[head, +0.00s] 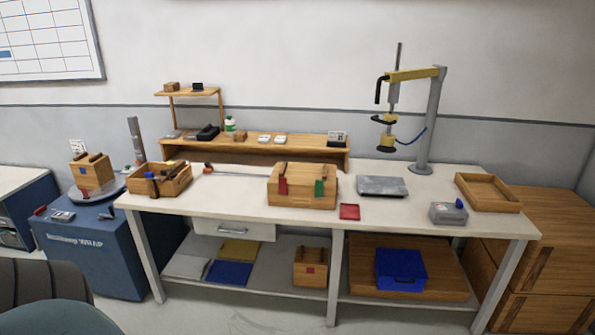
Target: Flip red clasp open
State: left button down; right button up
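A wooden box (301,199) with a lid stands on the white workbench (235,202), near its middle. The red clasp (283,186) is on the left part of the box's front, below a brown strap. A green clasp (319,187) is on the right part of the same front. The box's lid looks down. The clasps are too small to tell whether they are fastened. Neither of my grippers is in view, and nothing covers the front of the box.
A red tray (349,212) lies right of the box, with a grey plate (382,187) behind it. A wooden tool tray (161,181) stands at the left, and a grey case (449,213) and empty wooden tray (488,192) at the right. A chair (45,290) is at lower left.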

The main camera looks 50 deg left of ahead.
aim_at(281, 181)
jog(key=i+j+z, duration=0.2)
jog(key=j, duration=0.85)
jog(key=j+z, duration=0.15)
jog(key=j, duration=1.95)
jog(key=i+j, duration=0.1)
jog(key=j, duration=0.85)
